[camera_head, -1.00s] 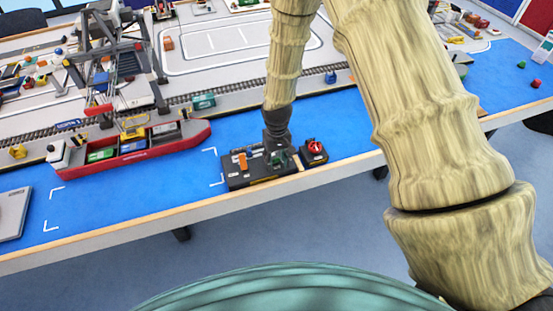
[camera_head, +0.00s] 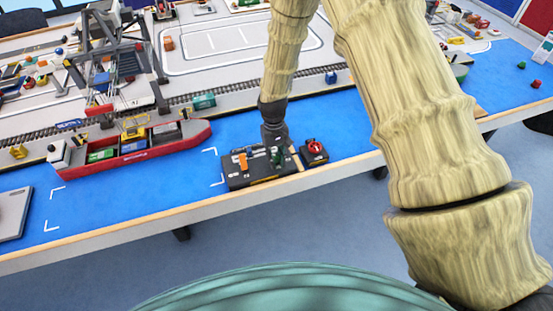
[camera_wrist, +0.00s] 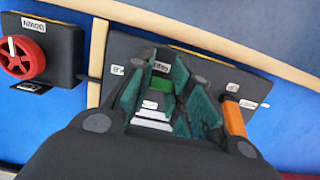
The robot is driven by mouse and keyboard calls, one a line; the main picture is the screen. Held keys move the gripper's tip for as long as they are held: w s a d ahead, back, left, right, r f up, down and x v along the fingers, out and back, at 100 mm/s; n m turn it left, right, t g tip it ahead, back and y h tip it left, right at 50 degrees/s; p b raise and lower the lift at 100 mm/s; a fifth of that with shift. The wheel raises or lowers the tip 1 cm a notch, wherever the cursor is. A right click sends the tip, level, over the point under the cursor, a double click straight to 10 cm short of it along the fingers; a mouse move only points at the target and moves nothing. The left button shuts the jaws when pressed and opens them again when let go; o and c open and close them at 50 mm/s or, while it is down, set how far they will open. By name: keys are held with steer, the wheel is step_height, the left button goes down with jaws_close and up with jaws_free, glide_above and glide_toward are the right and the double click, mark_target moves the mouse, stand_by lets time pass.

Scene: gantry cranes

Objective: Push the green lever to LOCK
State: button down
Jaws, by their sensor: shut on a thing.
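The black control box (camera_head: 258,182) stands on the blue table strip near its front edge. My gripper (camera_head: 277,157) reaches down from above to the right part of this box. In the wrist view my gripper (camera_wrist: 164,95) has its two green-padded fingers on both sides of the green lever (camera_wrist: 162,86), shut on it. The fingers hide most of the lever. A small white label (camera_wrist: 160,67) sits just beyond the lever, too small to read surely. An orange lever (camera_head: 242,161) stands on the left part of the same box. It also shows beside my right finger in the wrist view (camera_wrist: 234,119).
A small black box with a red knob (camera_head: 315,149) stands close to the right of the control box. A red ship (camera_head: 135,152) with containers and a grey crane (camera_head: 105,75) are to the left. Blue table lies clear between the ship and the control box.

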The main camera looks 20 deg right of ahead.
steer(key=w+g, duration=0.1)
steer(key=g, duration=0.2)
steer(key=shift+w+b, duration=0.1)
steer(key=shift+b, duration=0.25)
steer(key=shift+w+f+g+b, duration=0.1)
steer(key=shift+w+g+b, duration=0.25)
steer(key=shift+g+b, duration=0.55)
steer(key=g+b, duration=0.1)
steer(key=w+g+b, duration=0.1)
steer(key=g, duration=0.1)
steer(key=shift+f+g+b, duration=0.15)
steer(key=shift+g+b, duration=0.15)
steer(key=shift+b, duration=0.05)
steer(key=shift+w+g+b, duration=0.1)
steer(key=shift+g+b, duration=0.4)
steer(key=c, duration=1.3)
jaws_free()
steer(key=shift+w, duration=0.1)
